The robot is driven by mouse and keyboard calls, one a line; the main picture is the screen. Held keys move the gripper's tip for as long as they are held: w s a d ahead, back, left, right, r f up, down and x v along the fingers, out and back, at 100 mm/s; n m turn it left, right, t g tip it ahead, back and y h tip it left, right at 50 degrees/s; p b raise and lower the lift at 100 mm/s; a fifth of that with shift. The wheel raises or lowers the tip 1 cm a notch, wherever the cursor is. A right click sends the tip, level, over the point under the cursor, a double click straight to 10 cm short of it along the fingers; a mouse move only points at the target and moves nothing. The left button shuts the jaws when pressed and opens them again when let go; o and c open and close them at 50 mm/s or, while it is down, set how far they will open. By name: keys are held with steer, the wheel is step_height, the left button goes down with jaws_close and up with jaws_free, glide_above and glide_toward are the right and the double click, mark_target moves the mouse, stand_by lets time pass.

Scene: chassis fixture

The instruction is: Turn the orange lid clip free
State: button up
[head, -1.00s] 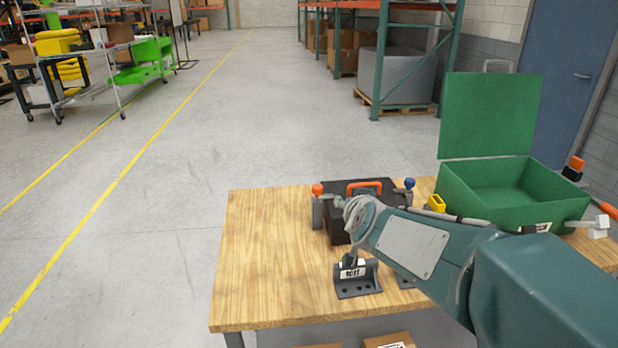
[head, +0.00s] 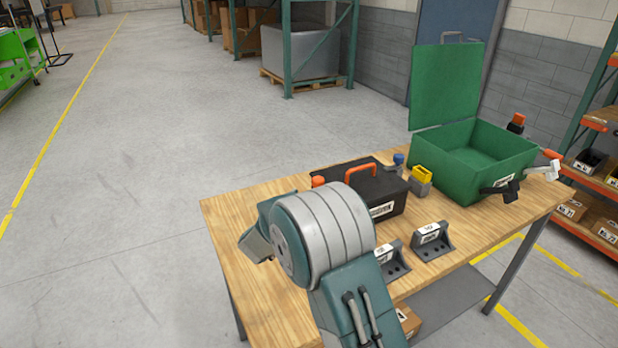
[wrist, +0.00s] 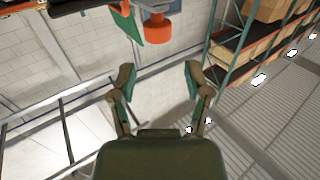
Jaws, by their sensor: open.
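The orange-topped clip (head: 318,181) stands at the left side of the black case (head: 379,210), partly hidden by my arm in the head view. The case has an orange handle (head: 360,170), and a blue-topped clip (head: 398,160) is at its right side. My gripper (wrist: 159,73) is open and empty in the wrist view, with its fingers spread. A rounded orange piece (wrist: 158,35) is beyond the fingertips at the top, apart from them; it looks like the orange clip's knob, but I cannot be certain. The gripper cannot be made out in the head view.
A green box (head: 505,160) with its lid raised stands right of the case. A yellow-topped block (head: 421,175) is between them. Two dark labelled brackets (head: 432,241) sit near the table's front. The wooden table (head: 232,215) is bare at left. Shelving (head: 600,180) is at far right.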

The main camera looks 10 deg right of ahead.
mark_target(320, 178)
steer(key=w+d, duration=0.1)
steer(key=d, duration=0.1)
steer(key=w+d, duration=0.2)
steer(key=shift+w+d, duration=0.15)
steer(key=shift+d, duration=0.1)
steer(key=w, duration=0.4)
steer(key=shift+d, duration=0.35)
steer(key=shift+w+d, duration=0.2)
steer(key=shift+w, duration=0.1)
steer(key=shift+w+d, duration=0.15)
steer(key=shift+d, duration=0.7)
steer(key=shift+a, duration=0.1)
steer(key=c, duration=0.6)
steer(key=shift+a, duration=0.15)
jaws_close()
steer(key=shift+a, duration=0.15)
